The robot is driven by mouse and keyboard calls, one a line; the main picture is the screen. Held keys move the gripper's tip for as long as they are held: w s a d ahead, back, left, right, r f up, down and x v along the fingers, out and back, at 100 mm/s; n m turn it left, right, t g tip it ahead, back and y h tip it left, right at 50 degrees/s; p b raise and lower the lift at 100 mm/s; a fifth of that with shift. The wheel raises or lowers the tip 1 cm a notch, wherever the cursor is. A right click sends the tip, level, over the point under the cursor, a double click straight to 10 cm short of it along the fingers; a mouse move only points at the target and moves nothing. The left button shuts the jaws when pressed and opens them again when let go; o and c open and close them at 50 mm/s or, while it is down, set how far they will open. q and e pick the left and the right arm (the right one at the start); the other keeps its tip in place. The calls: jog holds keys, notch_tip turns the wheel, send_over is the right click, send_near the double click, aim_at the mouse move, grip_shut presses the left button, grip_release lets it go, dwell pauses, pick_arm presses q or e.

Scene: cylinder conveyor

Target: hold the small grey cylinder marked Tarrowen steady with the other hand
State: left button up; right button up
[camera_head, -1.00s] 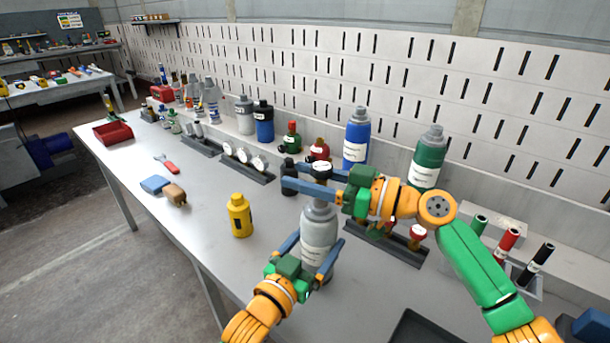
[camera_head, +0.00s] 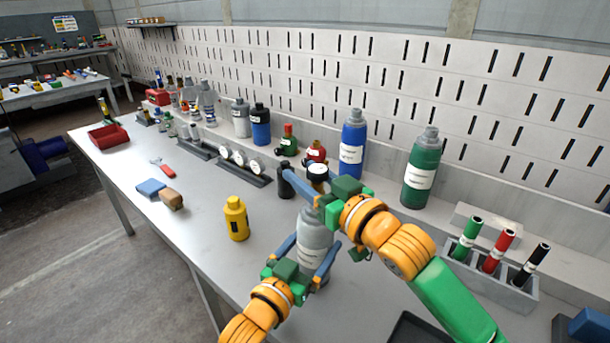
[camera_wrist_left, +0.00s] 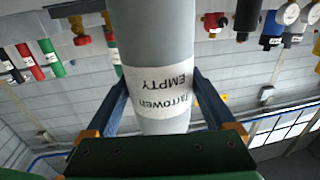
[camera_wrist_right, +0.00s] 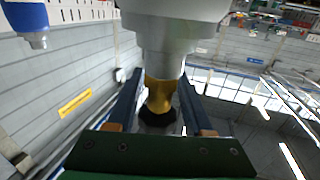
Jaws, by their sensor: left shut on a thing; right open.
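The small grey cylinder marked Tarrowen (camera_head: 313,228) stands upright near the front of the bench. Its label (camera_wrist_left: 160,92) reads Tarrowen EMPTY, upside down in the left wrist view. My left gripper (camera_head: 313,248) is shut on its body, one finger on each side. My right gripper (camera_head: 302,178) is open at the height of the cylinder's top. In the right wrist view a brass valve (camera_wrist_right: 160,95) with a dark end lies between the open fingers, below the grey neck. In the head view the right gripper partly hides the cylinder's top.
A yellow bottle (camera_head: 236,218) stands left of the grey cylinder. A blue cylinder (camera_head: 353,145) and a green cylinder (camera_head: 421,170) stand behind, near the wall. A holder (camera_head: 515,287) with coloured tubes is at right. A dark tray (camera_head: 415,330) lies at the front.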

jog(key=shift+m+t+h, duration=0.4)
jog(key=shift+m+h, duration=0.1)
jog(key=shift+h, duration=0.1)
jog(key=m+h, duration=0.1)
jog(key=m+t+h, duration=0.2)
jog(key=h, duration=0.1)
jog(key=shift+w+d, duration=0.15)
jog(key=shift+d, duration=0.1)
jog(key=shift+w+d+m+t+h, duration=0.1)
jog(key=shift+d+m+t+h, duration=0.15)
jog(key=shift+m+h, duration=0.4)
jog(key=shift+w+d+m+t+h, duration=0.1)
jog(key=shift+d+m+t+h, duration=0.2)
jog(key=shift+h, duration=0.65)
jog(key=shift+a, duration=0.1)
grip_shut()
jog(key=shift+y, duration=0.3)
jog(key=n+y, duration=0.1)
jog(key=y, duration=0.1)
jog(key=n+g+y, duration=0.1)
jog(key=n+y, duration=0.1)
jog(key=n+g+y, duration=0.1)
jog(key=shift+s+a+n+g+y, duration=0.2)
jog(key=shift+a+n+g+y, duration=0.05)
jog(key=shift+a+y, duration=0.15)
jog(key=shift+s+a+n+g+y, duration=0.1)
jog(key=shift+a+n+g+y, duration=0.2)
jog(key=shift+n+g+y, duration=0.55)
